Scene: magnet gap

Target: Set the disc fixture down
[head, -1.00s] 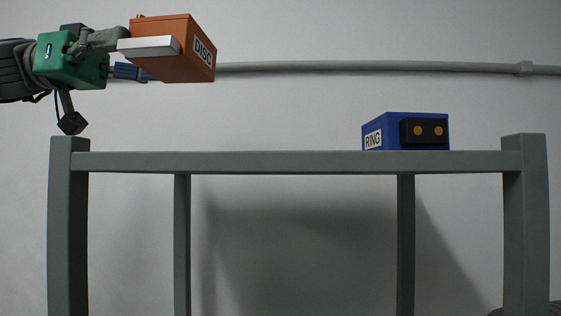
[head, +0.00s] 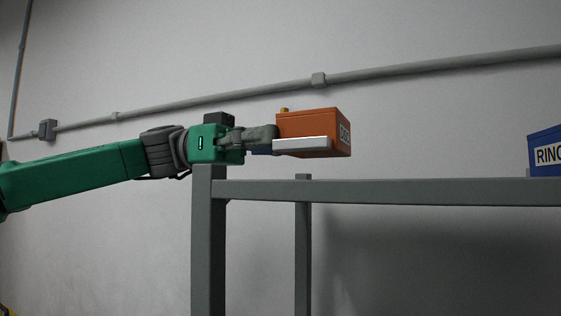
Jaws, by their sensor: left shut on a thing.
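The orange disc fixture (head: 308,123), a box with a partly visible "DISC" label on its right face, shows in the middle of the head view. My left gripper (head: 277,140) is shut on its left side, with a pale bar along the box's lower front edge. The fixture shows above the line of the grey table's front rail (head: 400,191), near its left corner post. A strip of wall shows between the box and the rail, so they look apart. The blue ring fixture (head: 546,152) stands at the right edge, cut off by the frame. My right gripper is not in view.
The table's left post (head: 208,240) stands below my left wrist. The stretch above the rail between the disc fixture and the ring fixture looks clear. A grey pipe (head: 420,70) runs along the wall behind. The table's top surface is hidden at this low angle.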

